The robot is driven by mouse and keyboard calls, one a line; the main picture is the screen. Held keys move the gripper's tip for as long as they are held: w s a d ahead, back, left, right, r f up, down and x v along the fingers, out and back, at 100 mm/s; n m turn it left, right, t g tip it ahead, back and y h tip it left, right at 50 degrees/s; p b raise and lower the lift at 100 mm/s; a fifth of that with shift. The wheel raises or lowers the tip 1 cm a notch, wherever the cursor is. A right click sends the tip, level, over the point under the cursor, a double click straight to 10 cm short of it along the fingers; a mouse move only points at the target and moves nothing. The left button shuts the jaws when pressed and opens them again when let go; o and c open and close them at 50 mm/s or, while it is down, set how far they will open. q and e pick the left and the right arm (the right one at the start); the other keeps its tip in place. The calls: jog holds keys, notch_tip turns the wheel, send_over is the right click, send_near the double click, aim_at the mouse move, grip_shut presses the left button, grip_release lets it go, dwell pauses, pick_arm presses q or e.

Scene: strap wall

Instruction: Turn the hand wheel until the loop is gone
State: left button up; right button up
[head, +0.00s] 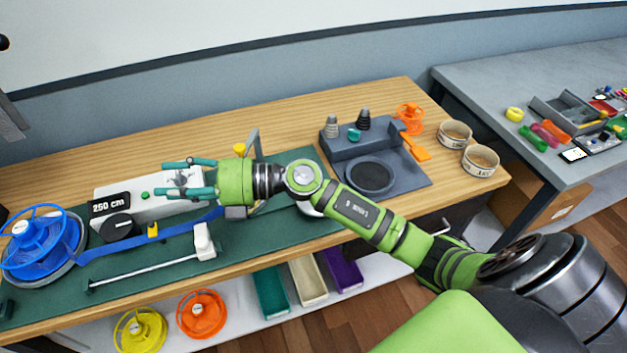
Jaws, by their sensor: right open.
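A blue strap (107,248) runs from the blue spool (40,238) at the left, past a yellow clip (152,230), to behind my right gripper. I see no clear loop in its visible part; its right end is hidden. My right gripper (168,179) is open, its teal fingers pointing left over the white box (150,207) with the "250 cm" display. A small grey part shows between the fingers; I cannot tell whether it is a hand wheel. The box has a black knob (121,226) and a green button. My left gripper is not in view.
A grey upright with a yellow knob (239,148) stands behind my right wrist. A thin rod with a white slider (204,240) lies along the mat's front. Yellow and orange spools (202,313) and bins sit below.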

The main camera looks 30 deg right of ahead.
jog(key=d+f+n+g+h, duration=0.5)
jog(key=d+f+g+h, duration=0.2)
jog(key=d+f+h, duration=0.3)
jog(key=d+h, duration=0.2)
jog(key=d, duration=0.4)
jog(key=d+m+g+h, duration=0.1)
jog(key=d+h, duration=0.1)
jog(key=d, duration=0.3)
jog(key=d+m+h, duration=0.1)
jog(key=d+h, duration=0.1)
jog(key=d, duration=0.4)
jog(key=shift+d+f+g, duration=0.15)
jog(key=shift+d+g, duration=0.2)
jog(key=shift+g, duration=0.05)
jog(key=shift+f+p, duration=0.3)
jog(key=shift+p, duration=0.1)
notch_tip(320, 180, down, 6)
jog(key=shift+r+p, duration=0.2)
jog(key=shift+p, duration=0.85)
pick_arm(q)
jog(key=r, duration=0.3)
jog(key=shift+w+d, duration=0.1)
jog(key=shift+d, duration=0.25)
pick_arm(e)
jog(key=shift+f, duration=0.4)
grip_shut()
